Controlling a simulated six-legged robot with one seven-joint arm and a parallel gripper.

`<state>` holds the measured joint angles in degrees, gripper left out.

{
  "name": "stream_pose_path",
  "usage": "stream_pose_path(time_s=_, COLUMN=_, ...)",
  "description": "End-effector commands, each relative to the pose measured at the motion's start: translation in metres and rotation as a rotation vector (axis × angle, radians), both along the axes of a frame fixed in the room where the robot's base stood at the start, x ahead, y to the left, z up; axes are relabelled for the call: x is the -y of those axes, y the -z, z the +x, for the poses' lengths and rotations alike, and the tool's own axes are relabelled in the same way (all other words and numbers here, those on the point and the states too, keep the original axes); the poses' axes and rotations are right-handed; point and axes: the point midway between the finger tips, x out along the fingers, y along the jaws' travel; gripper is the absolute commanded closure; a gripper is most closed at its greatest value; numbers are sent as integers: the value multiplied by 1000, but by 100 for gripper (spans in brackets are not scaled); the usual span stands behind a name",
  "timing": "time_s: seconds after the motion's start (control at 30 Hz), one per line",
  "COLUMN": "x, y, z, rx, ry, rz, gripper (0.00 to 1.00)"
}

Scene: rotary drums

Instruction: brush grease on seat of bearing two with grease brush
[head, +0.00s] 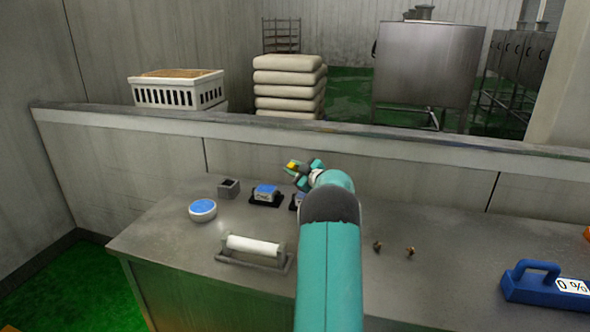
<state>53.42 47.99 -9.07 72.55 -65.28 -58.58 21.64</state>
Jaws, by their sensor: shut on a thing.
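My gripper (304,173) is above the back of the grey bench, near the low wall. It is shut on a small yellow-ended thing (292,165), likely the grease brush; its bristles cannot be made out. A bearing block with a blue top on a black base (266,196) stands below and left of the gripper. A second, similar block (297,202) is mostly hidden behind my arm. I see no numbers, so I cannot tell which is bearing two. A white bowl of blue grease (203,210) stands at the left.
A small grey open holder (228,188) stands behind the bowl. A white roller on a stand (254,247) lies in front. Two small brass pieces (377,246) lie right of my arm. The low wall (400,150) bounds the bench behind.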

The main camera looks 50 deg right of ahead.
Motion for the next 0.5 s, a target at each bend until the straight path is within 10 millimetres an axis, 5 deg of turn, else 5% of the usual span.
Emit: stream_pose_path(time_s=0.5, x=-16, y=2, z=37, rx=0, ry=0, rz=1, gripper=100)
